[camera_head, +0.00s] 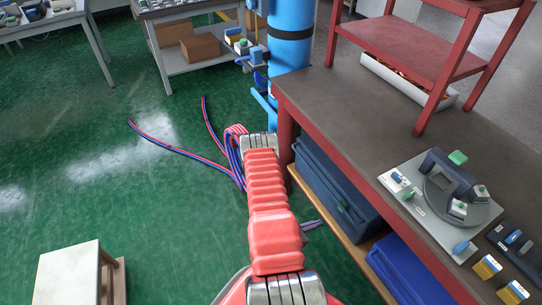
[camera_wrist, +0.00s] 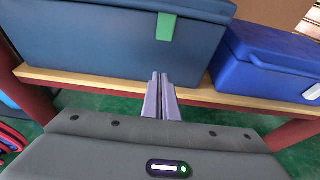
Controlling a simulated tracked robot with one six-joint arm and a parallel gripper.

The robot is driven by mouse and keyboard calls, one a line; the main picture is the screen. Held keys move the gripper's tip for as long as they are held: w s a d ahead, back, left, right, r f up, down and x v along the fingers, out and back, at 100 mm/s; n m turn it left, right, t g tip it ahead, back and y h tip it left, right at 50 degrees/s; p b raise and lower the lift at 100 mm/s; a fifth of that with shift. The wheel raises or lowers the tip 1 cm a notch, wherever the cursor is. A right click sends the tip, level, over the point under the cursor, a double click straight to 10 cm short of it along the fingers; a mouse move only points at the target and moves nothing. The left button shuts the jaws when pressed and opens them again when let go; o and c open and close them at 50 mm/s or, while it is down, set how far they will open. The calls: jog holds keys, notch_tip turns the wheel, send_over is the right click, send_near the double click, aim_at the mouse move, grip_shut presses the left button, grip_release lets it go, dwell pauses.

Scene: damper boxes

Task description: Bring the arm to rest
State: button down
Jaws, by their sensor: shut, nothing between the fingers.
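My gripper (camera_wrist: 160,92) shows in the wrist view with its two grey fingers together and nothing between them. It points at the low wooden shelf under the workbench, where a dark blue box (camera_wrist: 100,40) with a green tab stands. In the head view my red ribbed arm reaches forward along the left side of the workbench. A grey finger tip (camera_head: 311,225) sticks out to the right of the arm, near the shelf; the rest of the gripper is hidden behind the arm.
The workbench (camera_head: 335,95) is on the right, with a grey device (camera_head: 445,190) and small switch blocks on top. A brighter blue box (camera_wrist: 270,60) is beside the dark one. A blue column (camera_head: 290,45) stands ahead. Red and blue hoses (camera_head: 170,145) lie on the open green floor. A pale stool (camera_head: 70,275) is front left.

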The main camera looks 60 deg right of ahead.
dwell(0.3)
jog(key=s+a+r+m+g+y, duration=0.5)
jog(key=s+a+r, duration=0.2)
jog(key=w+a+r+m+t+y, duration=0.2)
jog(key=w+a+r+m, duration=0.1)
jog(key=w+a+r, duration=0.55)
jog(key=w+a+r+m+t+y, duration=0.25)
jog(key=w+a+r, duration=0.3)
jog(key=r, duration=0.65)
jog(key=w+a+r+m+t+y, duration=0.1)
jog(key=w+a+r+m+t, duration=0.25)
jog(key=w+a+r, duration=0.55)
jog(key=a+r+t+y, duration=0.1)
jog(key=a+r+t, duration=0.3)
jog(key=a+r, duration=0.3)
jog(key=a+r+n+t+y, duration=0.1)
jog(key=a+r+t, duration=0.4)
jog(key=r, duration=1)
jog(key=a, duration=0.2)
jog(key=shift+w+a, duration=0.35)
